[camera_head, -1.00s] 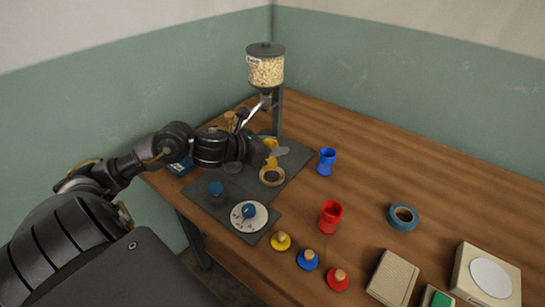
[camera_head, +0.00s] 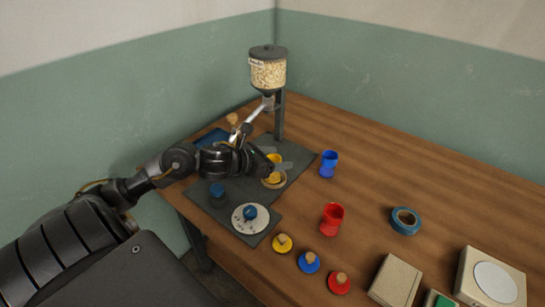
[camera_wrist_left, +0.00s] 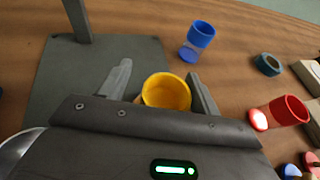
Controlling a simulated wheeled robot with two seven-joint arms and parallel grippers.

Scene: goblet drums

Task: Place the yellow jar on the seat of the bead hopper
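The yellow jar (camera_head: 272,178) stands in or over a pale wooden ring on the dark grey plate (camera_head: 297,152); the gripper partly hides it. The left wrist view looks into its open rim (camera_wrist_left: 166,91). My left gripper (camera_head: 279,163) has one finger on each side of the jar; the wrist view shows a gap at the left finger, while the right finger is close to the rim. Whether the jar's base rests fully in the ring is hidden. The bead hopper (camera_head: 268,72), full of pale beads, stands on a post behind. My right gripper is out of view.
A blue jar (camera_head: 328,164) and a red jar (camera_head: 331,217) stand right of the plate. A white disc (camera_head: 240,225) with a blue knob lies at its front. Knobbed lids, a tape roll (camera_head: 405,221) and boxes (camera_head: 395,280) are further right. The table's back right is clear.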

